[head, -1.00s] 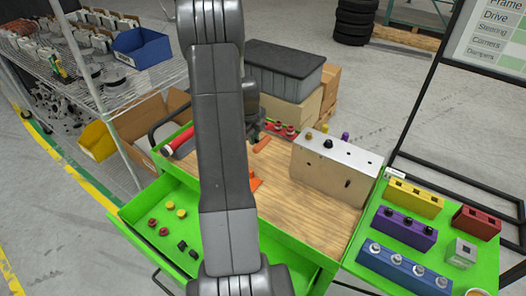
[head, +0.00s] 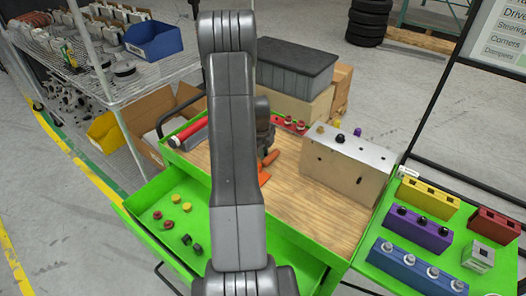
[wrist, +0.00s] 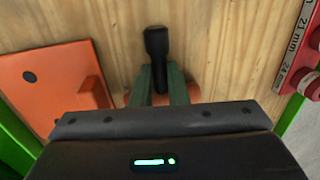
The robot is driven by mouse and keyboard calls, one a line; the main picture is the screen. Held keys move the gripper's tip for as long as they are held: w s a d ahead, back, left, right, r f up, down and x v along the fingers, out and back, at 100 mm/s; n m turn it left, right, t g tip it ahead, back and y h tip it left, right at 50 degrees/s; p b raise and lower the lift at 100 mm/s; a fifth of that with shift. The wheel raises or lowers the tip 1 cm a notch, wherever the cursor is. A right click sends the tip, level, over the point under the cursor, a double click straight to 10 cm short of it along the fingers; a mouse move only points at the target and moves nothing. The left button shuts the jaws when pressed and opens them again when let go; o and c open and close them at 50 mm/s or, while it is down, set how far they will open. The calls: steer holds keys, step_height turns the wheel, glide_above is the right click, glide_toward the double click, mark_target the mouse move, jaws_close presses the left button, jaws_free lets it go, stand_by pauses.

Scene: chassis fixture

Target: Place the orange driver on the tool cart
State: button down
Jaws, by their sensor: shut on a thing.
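The orange driver (head: 270,158) is by my gripper over the wooden top of the green tool cart (head: 318,220). In the wrist view my gripper (wrist: 160,80) has its green fingers shut on the driver. The driver's black end (wrist: 156,42) stands out beyond the fingers, and bits of orange (wrist: 192,92) show beside them. In the head view my arm hides most of the gripper. I cannot tell whether the driver touches the wood.
An orange plate with a raised block (wrist: 50,82) lies left of the driver in the wrist view. Red sockets (head: 295,123) line the back edge. An open green drawer (head: 175,222) holds small caps. Bare wood lies in front.

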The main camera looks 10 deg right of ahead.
steer(key=shift+f, duration=0.15)
steer(key=c, duration=1.4)
jaws_free()
steer(key=shift+r, duration=0.3)
step_height(320, 180, up, 12)
steer(key=s+a+b, duration=0.1)
steer(key=shift+s+f, duration=0.2)
steer(key=shift+s, duration=0.05)
